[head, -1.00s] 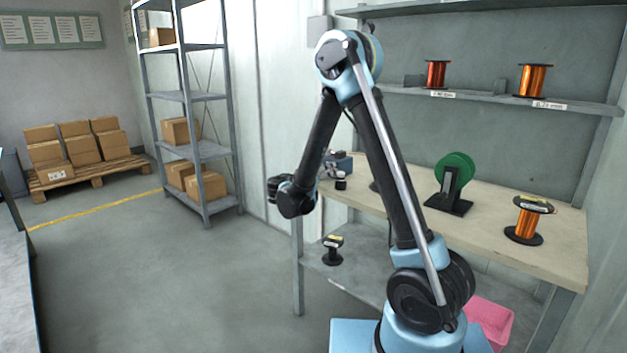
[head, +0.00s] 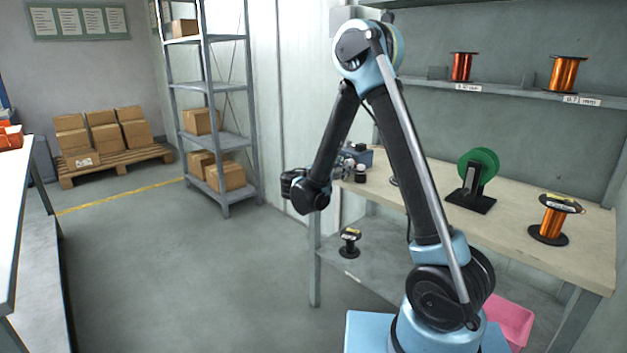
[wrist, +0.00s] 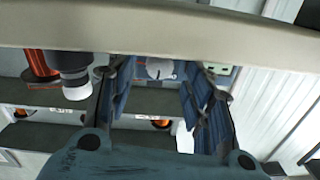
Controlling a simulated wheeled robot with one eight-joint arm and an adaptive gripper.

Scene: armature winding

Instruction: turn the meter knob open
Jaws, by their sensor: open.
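In the wrist view my gripper (wrist: 160,72) is open, its two dark blue fingers apart with nothing held. Between the fingertips, farther off, is a pale round dial (wrist: 158,68) with a dark mark, which looks like the meter knob; I cannot tell its setting. In the head view a small blue-grey box (head: 361,154), perhaps the meter, stands at the far left end of the workbench (head: 420,187), partly behind my arm. My gripper is not clearly seen there, and contact with the dial is not visible.
A green spool (head: 478,168) on a black stand and a copper wire spool (head: 551,222) are on the bench. Copper spools (head: 564,73) stand on the shelf above. A black spool (head: 349,243) sits on the lower shelf. The floor (head: 190,270) to the left is clear.

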